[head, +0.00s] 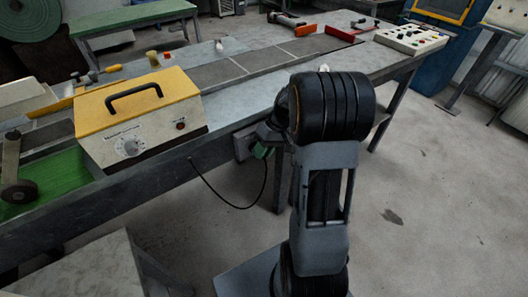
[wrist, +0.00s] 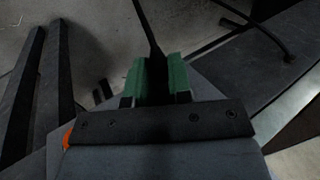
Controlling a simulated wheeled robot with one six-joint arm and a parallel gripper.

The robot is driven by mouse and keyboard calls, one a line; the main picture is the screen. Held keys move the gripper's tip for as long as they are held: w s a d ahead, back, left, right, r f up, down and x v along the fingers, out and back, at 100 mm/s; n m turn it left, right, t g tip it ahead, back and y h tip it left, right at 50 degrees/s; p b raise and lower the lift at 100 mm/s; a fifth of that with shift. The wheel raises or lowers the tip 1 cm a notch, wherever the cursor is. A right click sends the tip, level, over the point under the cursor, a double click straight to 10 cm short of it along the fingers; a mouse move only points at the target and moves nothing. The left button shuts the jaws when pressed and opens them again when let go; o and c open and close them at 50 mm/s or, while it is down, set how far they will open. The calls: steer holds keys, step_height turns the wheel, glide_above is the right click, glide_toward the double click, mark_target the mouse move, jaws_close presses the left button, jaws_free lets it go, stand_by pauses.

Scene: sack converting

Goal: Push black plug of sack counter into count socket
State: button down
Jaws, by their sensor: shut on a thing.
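My gripper (head: 262,150) is low beside the table's front edge in the head view, partly hidden by my arm. In the wrist view its green finger pads (wrist: 157,78) are closed on the dark plug (wrist: 157,90), which shows only as a black shape between them. A black cable (wrist: 147,25) runs up from the pads there. In the head view the cable (head: 239,207) hangs in a loop from the table edge to my gripper. A grey box (head: 243,144) is fixed under the table edge, next to my gripper. I cannot make out the socket opening or whether the plug touches it.
A red tray (head: 346,30) and a cream button panel (head: 410,40) are farther back. The floor (head: 430,190) at right is clear.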

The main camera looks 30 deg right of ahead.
steer(key=shift+s, duration=0.15)
stand_by(0.4)
steer(key=shift+s, duration=0.5)
steer(key=shift+w, duration=0.6)
stand_by(1.9)
steer(key=shift+s, duration=0.6)
steer(key=shift+s+d, duration=0.1)
